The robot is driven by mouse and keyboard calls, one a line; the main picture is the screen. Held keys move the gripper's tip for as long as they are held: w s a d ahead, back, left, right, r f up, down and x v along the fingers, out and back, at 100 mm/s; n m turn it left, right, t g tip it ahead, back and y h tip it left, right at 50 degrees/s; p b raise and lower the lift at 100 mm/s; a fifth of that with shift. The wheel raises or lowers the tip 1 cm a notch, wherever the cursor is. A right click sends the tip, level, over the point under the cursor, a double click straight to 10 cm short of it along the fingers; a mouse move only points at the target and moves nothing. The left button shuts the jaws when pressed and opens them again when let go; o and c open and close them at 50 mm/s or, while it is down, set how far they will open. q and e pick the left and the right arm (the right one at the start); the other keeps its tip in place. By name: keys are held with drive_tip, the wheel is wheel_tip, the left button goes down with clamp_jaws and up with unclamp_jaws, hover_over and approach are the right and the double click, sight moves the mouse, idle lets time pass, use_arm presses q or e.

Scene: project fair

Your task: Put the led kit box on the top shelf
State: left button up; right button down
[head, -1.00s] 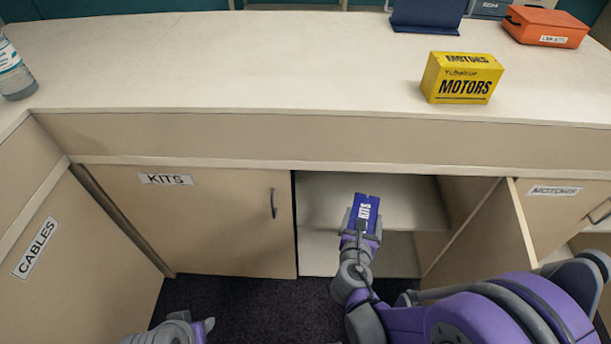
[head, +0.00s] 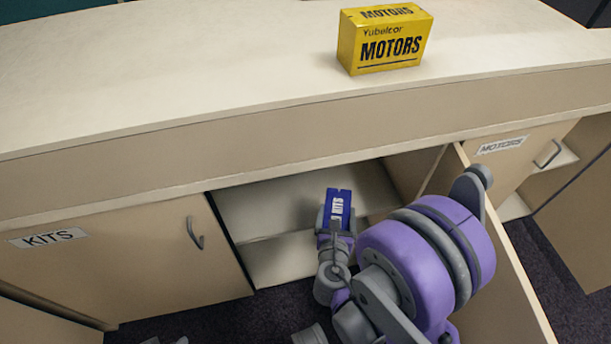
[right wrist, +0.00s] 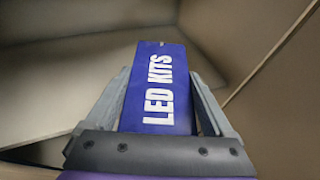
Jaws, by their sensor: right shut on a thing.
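The blue led kit box (head: 338,203) is held upright in my right gripper (head: 336,222) at the mouth of the open cabinet. In the right wrist view the box (right wrist: 160,85), lettered LED KITS, sits between the two grey fingers, with the cabinet inside beyond it. The top shelf (head: 275,205) is a pale board inside the cabinet, behind the box and empty where it shows. I cannot tell whether the box is over the shelf or in front of it. A small grey part at the bottom edge may be my left gripper, mostly cut off.
A yellow MOTORS box (head: 385,40) stands on the counter (head: 200,75) above. The KITS door (head: 130,265) is left of the opening. An open door (head: 505,270) stands to the right, close to my right arm. The lower compartment (head: 285,260) looks empty.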

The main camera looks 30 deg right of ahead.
sight(332, 199)
drive_tip(key=w, duration=0.2)
drive_tip(key=w+d+p, duration=0.1)
drive_tip(key=w, duration=0.1)
drive_tip(key=shift+w+d+r, duration=0.1)
drive_tip(key=shift+w+r, duration=0.05)
drive_tip(key=shift+w, duration=0.15)
drive_tip(key=w+d, duration=0.3)
drive_tip(key=w, duration=0.9)
use_arm(q)
drive_tip(key=shift+w+r+b, duration=0.1)
drive_tip(key=shift+r+b, duration=0.05)
drive_tip(key=shift+b, duration=0.5)
use_arm(e)
wheel_tip(332, 199, down, 7)
drive_tip(key=shift+w, duration=0.4)
drive_tip(key=shift+f, duration=0.3)
unclamp_jaws()
